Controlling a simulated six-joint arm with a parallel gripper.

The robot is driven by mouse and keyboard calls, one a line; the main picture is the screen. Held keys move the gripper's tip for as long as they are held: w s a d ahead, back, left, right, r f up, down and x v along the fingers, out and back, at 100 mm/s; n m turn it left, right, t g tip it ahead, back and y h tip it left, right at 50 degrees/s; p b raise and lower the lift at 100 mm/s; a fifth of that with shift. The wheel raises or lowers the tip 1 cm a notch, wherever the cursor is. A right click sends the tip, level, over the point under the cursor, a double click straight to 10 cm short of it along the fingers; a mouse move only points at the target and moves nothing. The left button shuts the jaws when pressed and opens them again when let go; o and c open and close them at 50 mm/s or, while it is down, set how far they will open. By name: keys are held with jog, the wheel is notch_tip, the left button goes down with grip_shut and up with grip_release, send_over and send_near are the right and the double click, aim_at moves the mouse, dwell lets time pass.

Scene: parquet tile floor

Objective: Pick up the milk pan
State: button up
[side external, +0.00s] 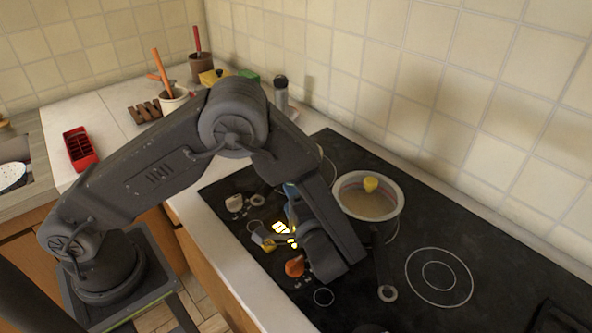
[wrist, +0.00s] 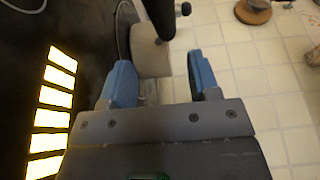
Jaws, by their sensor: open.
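The milk pan (side external: 345,197) stands on the black stovetop in the side view, right of my forearm. It has a pale rim, a whitish inside and a dark handle ending in a ring (side external: 388,293). A yellow piece (side external: 370,184) shows at its far inner side. My gripper's blue finger (side external: 291,192) is partly hidden behind my arm, left of the pan. In the wrist view my gripper (wrist: 158,62) is open, its two blue fingers apart. A pale rounded body with a dark bar, seemingly the pan and its handle, shows beyond the fingers; contact cannot be told.
Small objects, including an orange one (side external: 295,266) and a white one (side external: 235,203), lie on the stovetop's left part. A grey cylinder (side external: 281,93) and potted tools (side external: 172,98) stand at the back. A tiled wall (side external: 440,90) rises behind the pan. The right stovetop is mostly clear.

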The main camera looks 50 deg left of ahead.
jog(key=x, duration=0.7)
jog(key=shift+s+a+r, duration=0.1)
jog(key=shift+s+r, duration=0.15)
jog(key=shift+r, duration=0.15)
grip_shut()
